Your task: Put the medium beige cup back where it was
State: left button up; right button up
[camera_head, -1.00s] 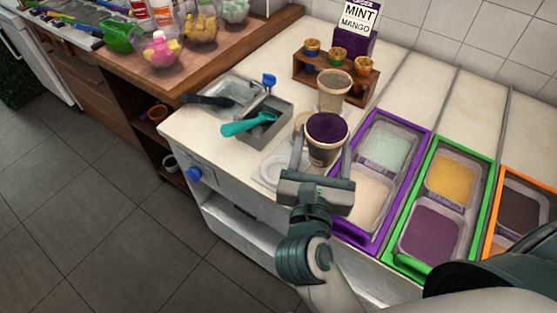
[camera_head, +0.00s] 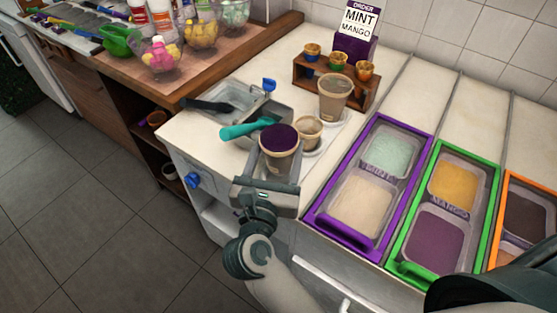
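Whether the cup's base touches the counter is hidden by the gripper. The large beige cup (camera_head: 334,98) stands farther back, before the wooden rack. Pale round bases show under the small and large cups.
A metal bin (camera_head: 268,114) with a teal scoop (camera_head: 245,129) is close behind the held cup. Purple (camera_head: 311,215) and green (camera_head: 392,266) framed topping trays lie to the right. A wooden rack (camera_head: 308,82) of small cups and an order sign (camera_head: 361,22) stand behind.

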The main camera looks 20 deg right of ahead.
aim_at(276, 172)
jog(key=shift+f, duration=0.3)
notch_tip(276, 172, down, 3)
jog(key=shift+r, duration=0.1)
jog(key=shift+f, duration=0.3)
pick_arm(q)
jog(key=shift+s+a+f+g, duration=0.35)
jog(key=shift+s+f, duration=0.25)
jog(key=shift+s, duration=0.3)
